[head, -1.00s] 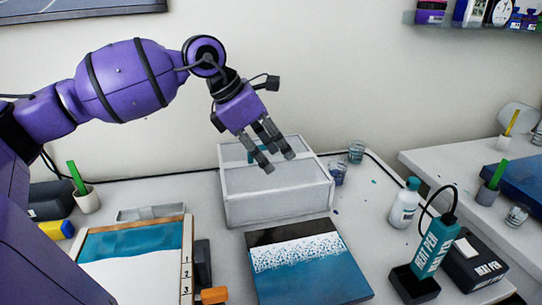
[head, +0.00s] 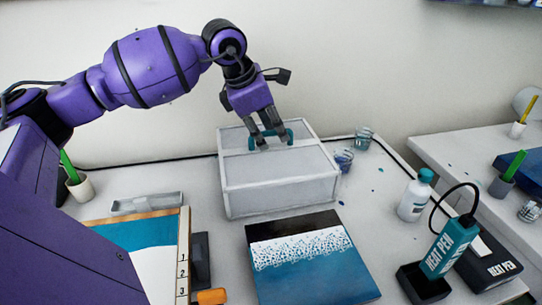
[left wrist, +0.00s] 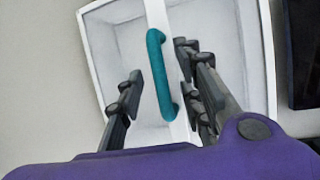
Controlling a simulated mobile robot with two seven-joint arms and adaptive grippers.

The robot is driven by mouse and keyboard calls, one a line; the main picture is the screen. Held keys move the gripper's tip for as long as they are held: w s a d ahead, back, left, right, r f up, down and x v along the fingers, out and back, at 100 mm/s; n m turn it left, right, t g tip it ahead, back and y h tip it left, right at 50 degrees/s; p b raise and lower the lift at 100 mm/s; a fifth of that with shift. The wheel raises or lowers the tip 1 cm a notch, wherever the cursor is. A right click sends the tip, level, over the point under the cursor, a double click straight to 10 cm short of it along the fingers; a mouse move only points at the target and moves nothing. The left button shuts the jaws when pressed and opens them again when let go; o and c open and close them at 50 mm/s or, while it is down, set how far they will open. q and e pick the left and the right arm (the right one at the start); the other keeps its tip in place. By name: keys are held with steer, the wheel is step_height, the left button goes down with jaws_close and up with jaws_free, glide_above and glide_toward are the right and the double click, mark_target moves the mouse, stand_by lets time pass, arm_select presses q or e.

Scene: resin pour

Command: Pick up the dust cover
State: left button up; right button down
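The dust cover (head: 285,180) is a pale box with white edges, standing on the table at the back. A teal handle sits on its top (head: 291,137). In the left wrist view the handle (left wrist: 157,70) runs along a white bar of the cover (left wrist: 97,60). My left gripper (head: 273,140) is over the top, fingers pointing down around the handle. In the left wrist view its fingers (left wrist: 155,90) are spread, one side left of the handle and the other right of it, with a gap visible on the left. My right gripper is not in view.
A blue and white painted panel (head: 315,275) lies in front of the cover. Small glass jars (head: 344,160) stand close to its right. A white bottle (head: 413,200) and a teal heat pen (head: 447,245) are farther right. A framed panel (head: 135,232) lies at left.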

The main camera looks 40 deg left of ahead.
arm_select(q)
jaws_close()
steer(key=shift+r, duration=0.1)
stand_by(0.6)
steer(key=shift+w+r, duration=0.1)
steer(key=shift+r, duration=1.05)
steer(key=s+d+r, duration=0.7)
steer(key=d+r, duration=0.3)
steer(key=d, duration=0.2)
steer(key=shift+d+r, duration=0.2)
steer(key=shift+r, duration=0.1)
steer(key=shift+f, duration=0.1)
